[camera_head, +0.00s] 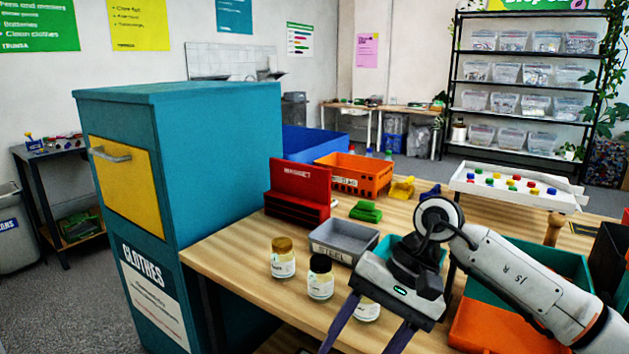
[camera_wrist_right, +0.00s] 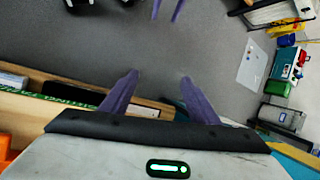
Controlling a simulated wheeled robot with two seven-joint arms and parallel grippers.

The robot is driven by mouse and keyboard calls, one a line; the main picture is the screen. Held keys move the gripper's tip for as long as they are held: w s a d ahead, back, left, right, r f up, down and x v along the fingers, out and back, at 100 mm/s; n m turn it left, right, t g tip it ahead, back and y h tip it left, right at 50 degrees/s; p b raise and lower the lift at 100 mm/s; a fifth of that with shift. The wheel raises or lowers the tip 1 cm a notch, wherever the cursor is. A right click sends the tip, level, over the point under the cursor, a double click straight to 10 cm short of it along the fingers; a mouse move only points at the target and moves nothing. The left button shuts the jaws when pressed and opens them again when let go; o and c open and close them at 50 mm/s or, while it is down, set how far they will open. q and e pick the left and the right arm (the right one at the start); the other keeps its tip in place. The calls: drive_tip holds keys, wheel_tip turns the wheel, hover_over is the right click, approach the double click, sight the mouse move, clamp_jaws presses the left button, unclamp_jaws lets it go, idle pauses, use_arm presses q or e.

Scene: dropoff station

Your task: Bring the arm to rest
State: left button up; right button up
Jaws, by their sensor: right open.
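My right arm comes in from the right in the head view. Its gripper (camera_head: 356,346) points down over the front edge of the wooden table (camera_head: 225,262), with its purple fingers apart. In the right wrist view the same gripper (camera_wrist_right: 160,76) is open, with nothing between the fingers. The grey floor (camera_wrist_right: 110,45) and a table edge show beyond them. Two more purple fingers (camera_wrist_right: 165,11) show at the top edge of the wrist view. They look like my left gripper, but the rest of it is cut off. The left arm is not in the head view.
Jars with a gold lid (camera_head: 283,258) and a black lid (camera_head: 320,277) stand near my right gripper; a third is partly hidden behind it. A grey STEEL bin (camera_head: 343,240), red MAGNET block (camera_head: 298,194) and orange crate (camera_head: 355,174) are behind. A teal CLOTHES bin (camera_head: 215,165) stands left.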

drive_tip(key=s+a+r+m+t+y, duration=0.1)
drive_tip(key=s+a+r+m+y, duration=0.15)
drive_tip(key=a+m+y, duration=0.5)
drive_tip(key=s+a+r+m+y, duration=0.2)
drive_tip(key=s+a+m+y, duration=0.1)
drive_tip(key=a+m+y, duration=0.45)
drive_tip(key=w+d+f+m+t+h, duration=0.2)
drive_tip(key=w+d+f+m+t, duration=0.15)
drive_tip(key=m+t, duration=0.6)
drive_tip(key=w+d+f+m+t+h, duration=0.2)
drive_tip(key=d+m+t, duration=0.3)
drive_tip(key=m, duration=0.9)
drive_tip(key=d+f+m+t+h, duration=0.3)
drive_tip(key=d+f+m+h, duration=0.45)
drive_tip(key=f+m, duration=0.4)
drive_tip(key=s+d+f+m+g+h, duration=0.3)
drive_tip(key=s+d+f+m+g, duration=0.1)
drive_tip(key=s+f+m, duration=0.4)
drive_tip(key=s+d+f+m+g+h, duration=0.3)
drive_tip(key=s+f+m, duration=0.5)
drive_tip(key=s+f, duration=0.3)
drive_tip(key=d+f+g, duration=0.1)
drive_tip(key=d, duration=0.1)
drive_tip(key=shift+s+d+f, duration=0.15)
drive_tip(key=shift+s+d, duration=0.2)
drive_tip(key=shift+s, duration=0.05)
